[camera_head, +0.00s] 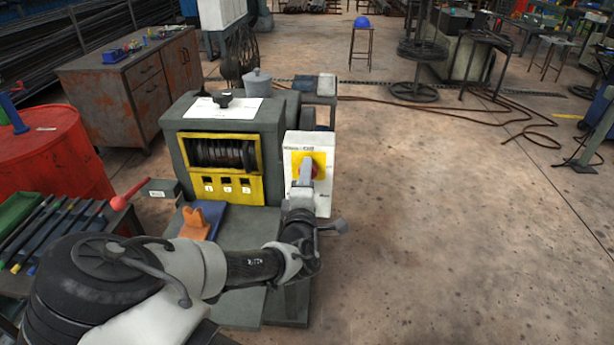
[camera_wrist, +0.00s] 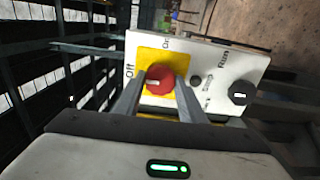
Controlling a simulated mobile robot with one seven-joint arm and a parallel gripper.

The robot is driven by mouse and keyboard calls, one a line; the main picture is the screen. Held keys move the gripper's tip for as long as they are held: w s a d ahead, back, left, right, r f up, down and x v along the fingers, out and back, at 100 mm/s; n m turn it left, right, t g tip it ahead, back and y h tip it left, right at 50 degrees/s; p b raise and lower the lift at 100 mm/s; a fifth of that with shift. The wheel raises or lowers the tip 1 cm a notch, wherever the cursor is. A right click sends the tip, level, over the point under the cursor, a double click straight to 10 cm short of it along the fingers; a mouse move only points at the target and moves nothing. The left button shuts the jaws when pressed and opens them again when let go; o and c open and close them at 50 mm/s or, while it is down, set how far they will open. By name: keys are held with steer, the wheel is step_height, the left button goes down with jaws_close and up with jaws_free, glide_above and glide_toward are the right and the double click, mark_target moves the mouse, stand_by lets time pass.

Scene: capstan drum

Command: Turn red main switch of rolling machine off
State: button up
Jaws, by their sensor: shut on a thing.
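The red main switch (camera_wrist: 161,76) is a round knob on a yellow plate (camera_wrist: 148,54) on a white control box (camera_wrist: 196,55). In the wrist view, "Off" is printed left of the plate and "On" above its right corner. A pale mark on the knob lies on its left half; its exact setting is hard to tell. My gripper (camera_wrist: 160,84) is shut on the knob, one finger on each side. In the head view the box (camera_head: 325,198) is on the right front of the rolling machine (camera_head: 180,150), and my gripper (camera_head: 306,170) partly hides the switch.
The wrist view shows a black knob (camera_wrist: 240,92) marked "Run" on the same box. Floor right of the machine is open, with hoses (camera_head: 480,108) farther back.

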steer(key=o, duration=1)
steer(key=shift+o, duration=0.2)
steer(key=shift+s, duration=0.1)
steer(key=s+p, duration=0.5)
steer(key=s, duration=1.2)
steer(key=shift+s+a, duration=0.15)
steer(key=shift+a, duration=0.15)
